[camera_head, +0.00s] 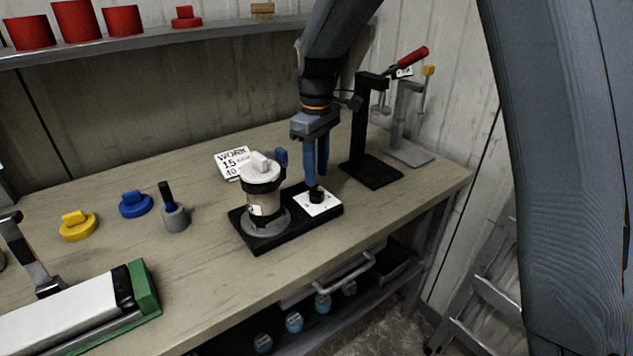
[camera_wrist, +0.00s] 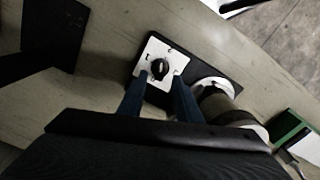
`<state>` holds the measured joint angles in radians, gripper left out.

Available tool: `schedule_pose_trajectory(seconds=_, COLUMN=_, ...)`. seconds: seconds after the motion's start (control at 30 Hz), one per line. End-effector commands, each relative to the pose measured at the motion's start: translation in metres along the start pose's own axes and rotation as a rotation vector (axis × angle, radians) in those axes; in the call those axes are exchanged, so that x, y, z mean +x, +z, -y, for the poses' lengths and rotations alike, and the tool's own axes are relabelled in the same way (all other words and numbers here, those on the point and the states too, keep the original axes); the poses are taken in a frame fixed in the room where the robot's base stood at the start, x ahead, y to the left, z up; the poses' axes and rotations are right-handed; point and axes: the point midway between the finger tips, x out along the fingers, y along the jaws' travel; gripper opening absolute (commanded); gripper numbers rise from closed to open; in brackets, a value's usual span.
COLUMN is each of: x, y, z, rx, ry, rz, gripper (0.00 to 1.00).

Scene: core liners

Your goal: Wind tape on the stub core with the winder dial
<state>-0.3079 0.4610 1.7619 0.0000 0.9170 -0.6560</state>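The winder is a black base (camera_head: 257,243) on the bench. A pale core with dark bands (camera_head: 264,204) stands upright on its grey disc, with a white knobbed cap (camera_head: 260,173) on top. I cannot tell whether tape is on it. The winder dial (camera_head: 317,196) is a black knob on a white plate at the base's right end; the dial also shows in the wrist view (camera_wrist: 160,68). My gripper (camera_head: 316,184) points down just above the dial. In the wrist view its two fingers (camera_wrist: 160,76) are apart, one to each side of the knob; contact is unclear.
A black stand (camera_head: 370,172) with a red-handled lever is close right of my gripper. A work card (camera_head: 232,161) lies behind the core. Yellow (camera_head: 78,226) and blue (camera_head: 135,205) knobbed caps and a grey-based peg (camera_head: 174,215) stand left. A green-ended white roll (camera_head: 80,312) is front left.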

Motion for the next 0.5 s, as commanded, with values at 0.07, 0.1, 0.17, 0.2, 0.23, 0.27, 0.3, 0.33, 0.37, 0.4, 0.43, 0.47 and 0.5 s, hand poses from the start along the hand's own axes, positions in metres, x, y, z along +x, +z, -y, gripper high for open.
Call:
schedule_pose_trajectory(seconds=0.07, x=-0.013, y=-0.001, z=0.000, rx=0.000, ry=0.002, rz=-0.002, gripper=0.31)
schedule_pose_trajectory(seconds=0.1, x=-0.018, y=0.000, z=0.000, rx=0.000, ry=0.001, rz=-0.001, gripper=0.31)
schedule_pose_trajectory(seconds=0.17, x=-0.026, y=-0.001, z=0.000, rx=0.000, ry=0.001, rz=-0.002, gripper=0.31)
schedule_pose_trajectory(seconds=0.2, x=-0.029, y=0.000, z=0.000, rx=0.000, ry=0.001, rz=-0.001, gripper=0.31)
schedule_pose_trajectory(seconds=0.23, x=-0.032, y=0.000, z=0.000, rx=0.000, ry=0.000, rz=-0.001, gripper=0.31)
schedule_pose_trajectory(seconds=0.27, x=-0.034, y=0.000, z=0.000, rx=0.000, ry=0.000, rz=0.000, gripper=0.31)
schedule_pose_trajectory(seconds=0.3, x=-0.035, y=0.000, z=0.000, rx=0.000, ry=0.000, rz=0.000, gripper=0.31)
schedule_pose_trajectory(seconds=0.33, x=-0.036, y=0.000, z=0.000, rx=0.000, ry=0.000, rz=0.000, gripper=0.31)
schedule_pose_trajectory(seconds=0.37, x=-0.037, y=0.000, z=0.000, rx=0.000, ry=0.000, rz=0.001, gripper=0.31)
schedule_pose_trajectory(seconds=0.4, x=-0.038, y=0.000, z=0.000, rx=0.000, ry=-0.001, rz=0.001, gripper=0.31)
schedule_pose_trajectory(seconds=0.43, x=-0.038, y=0.000, z=0.000, rx=0.000, ry=-0.001, rz=0.001, gripper=0.31)
schedule_pose_trajectory(seconds=0.47, x=-0.038, y=0.000, z=0.000, rx=0.000, ry=-0.001, rz=0.001, gripper=0.31)
schedule_pose_trajectory(seconds=0.5, x=-0.038, y=0.000, z=0.000, rx=0.000, ry=-0.001, rz=0.001, gripper=0.31)
